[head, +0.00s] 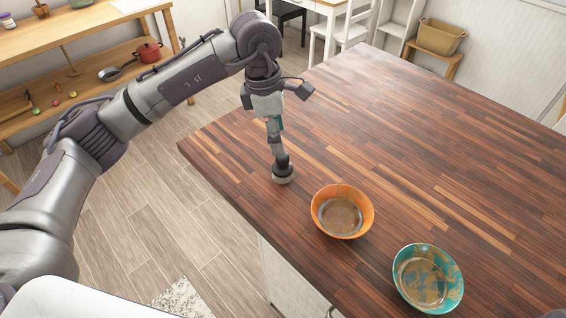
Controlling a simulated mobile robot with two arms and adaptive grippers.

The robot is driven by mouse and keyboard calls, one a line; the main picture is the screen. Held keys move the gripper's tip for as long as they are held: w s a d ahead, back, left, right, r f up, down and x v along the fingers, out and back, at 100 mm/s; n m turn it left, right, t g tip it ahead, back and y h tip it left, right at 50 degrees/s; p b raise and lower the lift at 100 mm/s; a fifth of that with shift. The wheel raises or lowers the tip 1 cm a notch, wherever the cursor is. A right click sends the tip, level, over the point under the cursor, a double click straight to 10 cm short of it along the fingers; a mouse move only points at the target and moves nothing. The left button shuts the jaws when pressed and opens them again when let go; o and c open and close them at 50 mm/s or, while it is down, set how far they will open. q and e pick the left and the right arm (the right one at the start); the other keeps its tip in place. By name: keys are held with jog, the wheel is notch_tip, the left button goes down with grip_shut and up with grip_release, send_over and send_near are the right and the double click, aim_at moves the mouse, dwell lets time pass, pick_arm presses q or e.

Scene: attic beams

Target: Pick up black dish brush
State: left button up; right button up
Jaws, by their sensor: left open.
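The black dish brush (283,169) stands upright on the dark wooden table top (400,130), near its left edge. It has a black knob and a pale round base. My left gripper (277,147) points down right over the brush, with its fingertips at the knob. It is open; from this angle I cannot tell whether the fingers touch the brush. My right gripper is not in view.
An orange bowl (342,211) sits to the right of the brush, and a teal and brown bowl (428,278) stands nearer the front. The table's far part is clear. Wooden shelves (85,40) with a red pot (148,53) stand at the back left.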

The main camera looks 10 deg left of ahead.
aim_at(283, 158)
pick_arm(q)
jog(key=f, duration=0.3)
jog(key=shift+w+d, duration=0.15)
jog(key=shift+w, duration=0.2)
jog(key=shift+w+f+p, duration=0.2)
jog(key=shift+f+p, duration=0.2)
jog(key=shift+f, duration=0.2)
jog(key=shift+d+f+p, duration=0.15)
jog(key=shift+f+p, duration=0.7)
jog(key=shift+f, duration=0.1)
jog(key=f, duration=0.2)
jog(key=shift+w+d+f, duration=0.15)
jog(key=shift+w+f, duration=0.1)
jog(key=shift+f, duration=0.15)
jog(key=c, duration=0.6)
grip_shut()
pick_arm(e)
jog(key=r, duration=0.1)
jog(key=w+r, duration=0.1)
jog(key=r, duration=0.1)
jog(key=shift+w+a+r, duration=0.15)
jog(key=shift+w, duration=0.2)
